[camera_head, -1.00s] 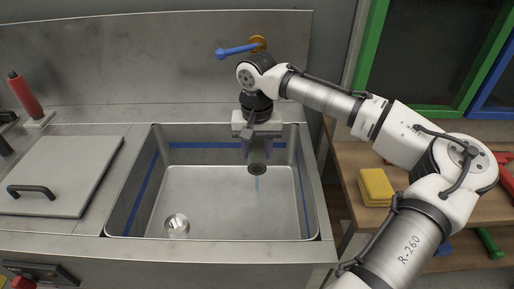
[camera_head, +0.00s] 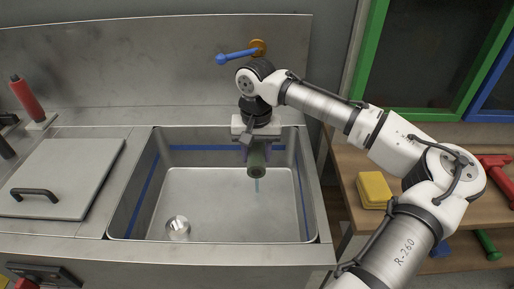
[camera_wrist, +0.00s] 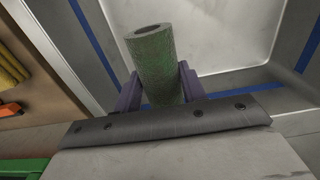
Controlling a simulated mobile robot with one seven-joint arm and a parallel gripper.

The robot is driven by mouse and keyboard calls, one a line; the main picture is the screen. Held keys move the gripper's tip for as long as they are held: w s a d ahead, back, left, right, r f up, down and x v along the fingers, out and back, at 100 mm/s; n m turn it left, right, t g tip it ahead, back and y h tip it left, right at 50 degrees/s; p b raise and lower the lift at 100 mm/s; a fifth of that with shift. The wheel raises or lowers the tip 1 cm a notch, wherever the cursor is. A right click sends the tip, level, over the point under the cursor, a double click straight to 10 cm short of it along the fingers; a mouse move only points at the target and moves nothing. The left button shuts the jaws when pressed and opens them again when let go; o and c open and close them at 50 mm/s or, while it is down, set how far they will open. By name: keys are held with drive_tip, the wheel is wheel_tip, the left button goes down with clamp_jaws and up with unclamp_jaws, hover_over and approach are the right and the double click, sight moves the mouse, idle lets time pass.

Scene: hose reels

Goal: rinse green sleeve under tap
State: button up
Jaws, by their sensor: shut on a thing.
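My gripper (camera_head: 258,154) is over the sink (camera_head: 200,190), with its jaws shut on the green sleeve (camera_head: 257,168). In the wrist view, the sleeve (camera_wrist: 156,67) is a hollow, mottled green tube between the purple-grey fingers (camera_wrist: 158,86), its open end sticking out past them. The tap's blue lever (camera_head: 237,55) sits on a brass fitting (camera_head: 258,46) on the back wall. The spout is hidden behind my arm. A thin bluish streak of water (camera_head: 257,186) shows below the sleeve.
A grey lid with a handle (camera_head: 60,175) lies to the left. A red-handled tool (camera_head: 27,96) stands behind it. Yellow sponges (camera_head: 374,189) and a red tool (camera_head: 496,170) are on the wooden bench at right.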

drive_tip(key=shift+a, duration=0.1)
idle(0.4)
drive_tip(key=shift+a+p, duration=0.25)
drive_tip(key=shift+p, duration=0.05)
drive_tip(key=shift+d, duration=0.15)
drive_tip(key=shift+d+p, duration=0.3)
drive_tip(key=shift+p, duration=0.05)
drive_tip(key=shift+a, duration=0.1)
drive_tip(key=shift+a+p, duration=0.35)
drive_tip(key=shift+d, duration=0.2)
idle(0.4)
